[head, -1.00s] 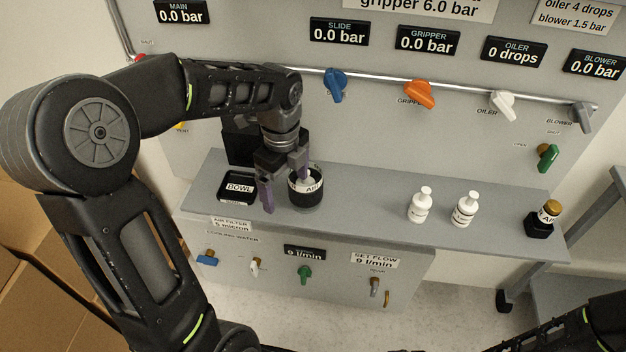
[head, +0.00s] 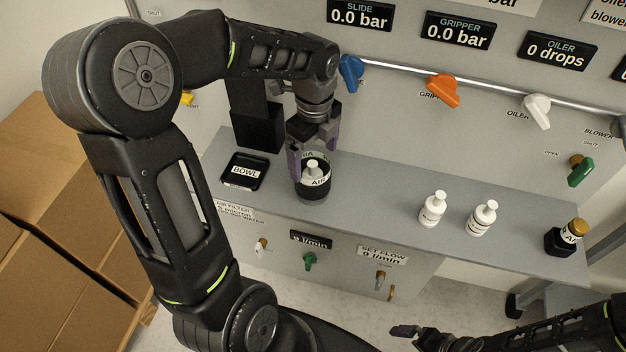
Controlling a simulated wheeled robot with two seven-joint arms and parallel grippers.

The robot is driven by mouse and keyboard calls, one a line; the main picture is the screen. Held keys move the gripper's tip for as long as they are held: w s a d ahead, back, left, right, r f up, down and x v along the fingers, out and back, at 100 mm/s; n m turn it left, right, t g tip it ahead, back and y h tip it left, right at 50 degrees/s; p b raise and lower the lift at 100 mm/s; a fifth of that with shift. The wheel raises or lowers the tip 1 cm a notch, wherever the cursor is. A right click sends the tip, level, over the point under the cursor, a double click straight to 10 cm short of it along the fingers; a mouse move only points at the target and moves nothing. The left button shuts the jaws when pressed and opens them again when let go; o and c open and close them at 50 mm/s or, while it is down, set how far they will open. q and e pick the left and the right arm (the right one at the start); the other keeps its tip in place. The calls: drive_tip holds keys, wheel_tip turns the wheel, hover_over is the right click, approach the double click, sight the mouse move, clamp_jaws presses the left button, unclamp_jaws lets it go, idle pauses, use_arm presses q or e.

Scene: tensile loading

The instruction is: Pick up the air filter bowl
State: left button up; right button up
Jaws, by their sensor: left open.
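The air filter bowl (head: 314,171) appears to be the pale, knob-topped piece with a white "AIR" label. It sits upright in a round black holder (head: 315,192) on the grey shelf. My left gripper (head: 313,160) points down at the bowl with its purple fingers apart. One finger is at the bowl's left, the other behind it towards the right. I cannot tell whether either finger touches it. My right gripper (head: 420,335) is dark and partly cut off at the bottom edge, away from the shelf; its jaws are unclear.
An empty black tray marked BOWL (head: 243,172) lies left of the holder. Two white bottles (head: 433,209) and a brown-capped bottle in a black stand (head: 566,238) are to the right on the shelf (head: 375,213). A panel with coloured valve handles rises behind.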

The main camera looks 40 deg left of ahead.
sight(312, 174)
use_arm(q)
drive_tip(key=shift+f, duration=0.65)
drive_tip(key=f, duration=0.5)
drive_tip(key=shift+s+a+f, duration=0.1)
drive_tip(key=shift+a, duration=0.1)
drive_tip(key=c, duration=1.6)
wheel_tip(312, 174, up, 10)
drive_tip(key=shift+r, duration=0.1)
idle(0.5)
